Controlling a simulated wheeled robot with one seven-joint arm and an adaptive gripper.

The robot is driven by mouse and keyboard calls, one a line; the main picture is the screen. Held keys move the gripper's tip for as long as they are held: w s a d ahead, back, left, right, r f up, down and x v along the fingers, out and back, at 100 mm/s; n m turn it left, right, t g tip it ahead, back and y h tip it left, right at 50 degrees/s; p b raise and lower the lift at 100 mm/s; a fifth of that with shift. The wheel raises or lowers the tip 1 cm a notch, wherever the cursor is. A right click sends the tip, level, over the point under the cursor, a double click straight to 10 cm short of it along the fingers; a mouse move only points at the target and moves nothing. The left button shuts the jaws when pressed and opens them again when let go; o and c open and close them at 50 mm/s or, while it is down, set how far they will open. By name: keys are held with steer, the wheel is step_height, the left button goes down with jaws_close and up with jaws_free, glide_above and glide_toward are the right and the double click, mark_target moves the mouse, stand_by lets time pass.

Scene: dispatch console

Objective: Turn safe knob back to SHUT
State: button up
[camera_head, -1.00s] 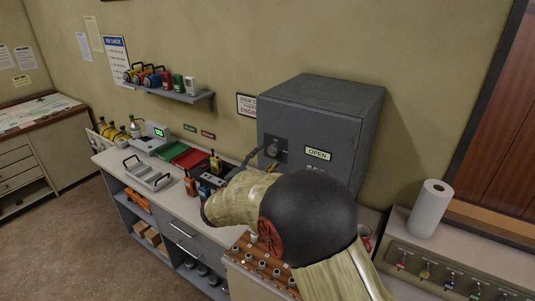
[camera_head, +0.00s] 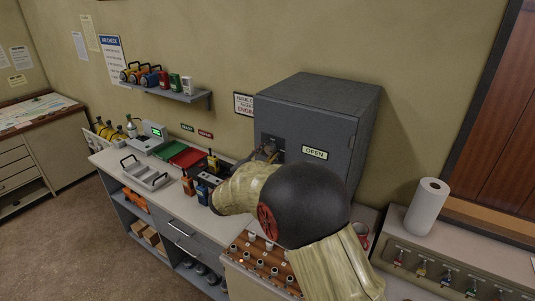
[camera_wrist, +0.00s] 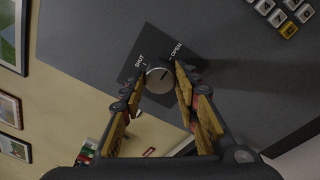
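In the wrist view, the round metal knob (camera_wrist: 159,80) sits on a dark plate marked SHUT on the left and OPEN on the right. The line on the knob's face slants up and right, toward the OPEN side. My gripper (camera_wrist: 161,72) has its two yellow-padded fingers apart, one on each side of the knob. Contact with the knob is not clear. In the head view, my gripper is at the safe's front and mostly covers the knob.
A keypad (camera_wrist: 285,12) is at the wrist view's upper right. Radios (camera_head: 202,190) stand on the counter left of my arm. A wooden rack (camera_head: 262,264) lies below my arm. A red mug (camera_head: 361,232) and a paper towel roll (camera_head: 428,206) are to the right.

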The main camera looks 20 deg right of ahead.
steer(key=c, duration=0.6)
steer(key=shift+n, duration=0.3)
steer(key=n+p, duration=0.1)
steer(key=n, duration=0.2)
steer(key=shift+r+g, duration=0.1)
steer(key=shift+g, duration=0.2)
steer(key=n+p, duration=0.2)
steer(key=n, duration=0.2)
steer(key=shift+r+p, duration=0.1)
steer(key=shift+p, duration=0.25)
steer(key=n+g+p, duration=0.1)
steer(key=n+p, duration=0.3)
steer(key=n, duration=0.1)
steer(key=shift+w+r, duration=0.1)
steer(key=n+p, duration=0.4)
steer(key=shift+w+a+g, duration=0.1)
steer(key=shift+g, duration=0.2)
steer(key=shift+p, duration=0.3)
